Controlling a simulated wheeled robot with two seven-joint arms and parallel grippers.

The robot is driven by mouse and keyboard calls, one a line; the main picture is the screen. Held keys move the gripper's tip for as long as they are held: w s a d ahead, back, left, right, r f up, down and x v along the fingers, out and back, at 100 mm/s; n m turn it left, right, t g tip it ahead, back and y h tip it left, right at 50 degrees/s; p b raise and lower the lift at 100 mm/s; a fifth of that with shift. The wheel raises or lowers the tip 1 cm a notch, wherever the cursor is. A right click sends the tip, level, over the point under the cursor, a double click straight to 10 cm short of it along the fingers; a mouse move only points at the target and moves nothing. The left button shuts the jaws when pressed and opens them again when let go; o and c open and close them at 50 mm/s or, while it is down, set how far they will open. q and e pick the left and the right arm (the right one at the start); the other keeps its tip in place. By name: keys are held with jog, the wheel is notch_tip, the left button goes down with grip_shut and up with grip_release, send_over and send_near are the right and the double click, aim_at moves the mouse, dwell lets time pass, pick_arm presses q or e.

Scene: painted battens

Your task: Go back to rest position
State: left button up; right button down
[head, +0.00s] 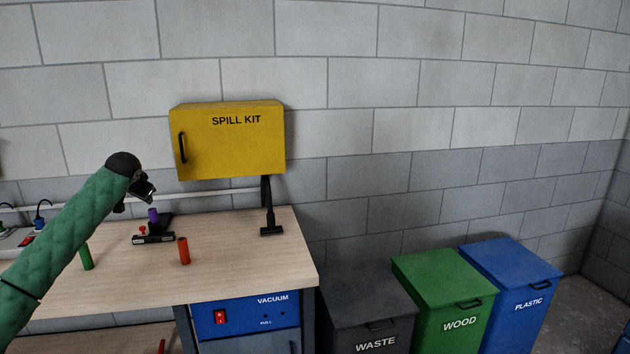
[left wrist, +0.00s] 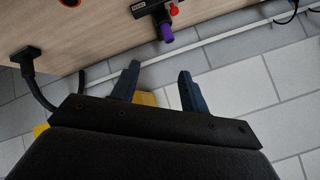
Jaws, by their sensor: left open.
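My left gripper (head: 146,194) is raised above the back of the workbench, near the wall, at the end of a green-sleeved arm. In the left wrist view its two dark fingers (left wrist: 157,88) are spread apart with nothing between them. Below it in the head view is a small black fixture (head: 153,238) holding a purple piece (head: 153,215). An orange-red batten (head: 184,251) and a green batten (head: 87,258) stand upright on the bench, the green one beside my arm. My right gripper is in neither view.
The wooden bench top (head: 250,262) is mostly clear at right. A yellow spill kit cabinet (head: 230,142) hangs on the wall just right of my gripper. A black vacuum nozzle (head: 271,230) is at the back right. Waste (head: 365,300), wood (head: 445,285) and plastic (head: 512,275) bins stand right of the bench.

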pick_arm(q)
jog(key=s+d+f+m+t, duration=0.1)
jog(key=s+d+f, duration=0.2)
jog(key=d+f, duration=0.4)
jog(key=s+d+f, duration=0.2)
jog(key=d+f, duration=0.3)
jog(key=d, duration=0.5)
jog(key=s+d+f+h, duration=0.1)
jog(key=s+d+f, duration=0.45)
jog(key=f, duration=0.25)
jog(key=s+d+f+h, duration=0.1)
jog(key=s+d+f, duration=0.3)
jog(key=s+f, duration=0.3)
jog(key=s+d+f+g+h, duration=0.1)
jog(key=s+d+f+g, duration=0.2)
jog(key=s+f, duration=0.9)
jog(key=s+d+f+n+g, duration=0.1)
jog(key=s+d+f, duration=0.4)
jog(key=s+f, duration=0.6)
jog(key=s+d+f+n+g+h, duration=0.1)
jog(key=s+d+f+g, duration=0.2)
jog(key=s+f, duration=0.9)
jog(key=s+g, duration=0.1)
jog(key=s, duration=1.3)
jog(key=shift+d+f+g+h, duration=0.3)
jog(key=shift+d+f, duration=0.05)
jog(key=shift+d, duration=0.05)
